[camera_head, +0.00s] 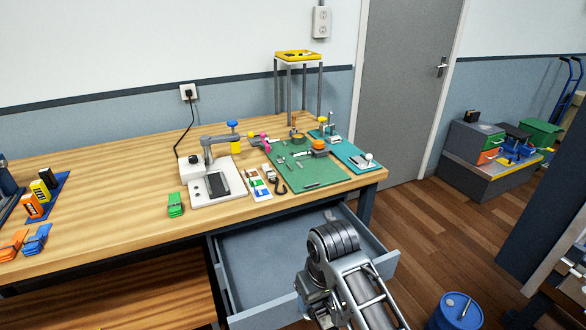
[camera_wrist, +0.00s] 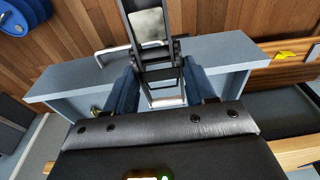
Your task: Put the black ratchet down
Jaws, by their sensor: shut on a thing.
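In the wrist view, the black ratchet (camera_wrist: 172,50) is a dark hinged frame with pale metal parts. My gripper (camera_wrist: 162,88) has its two blue fingers shut on it, one on each side. The ratchet's upper end reaches across the front wall of the open drawer in this view. How high it is above the drawer cannot be told. In the head view, my arm covers the drawer's front, and the ratchet cannot be made out there.
The open grey-blue drawer (camera_head: 262,258) looks empty where visible. A blue drum (camera_head: 455,313) stands on the floor at right.

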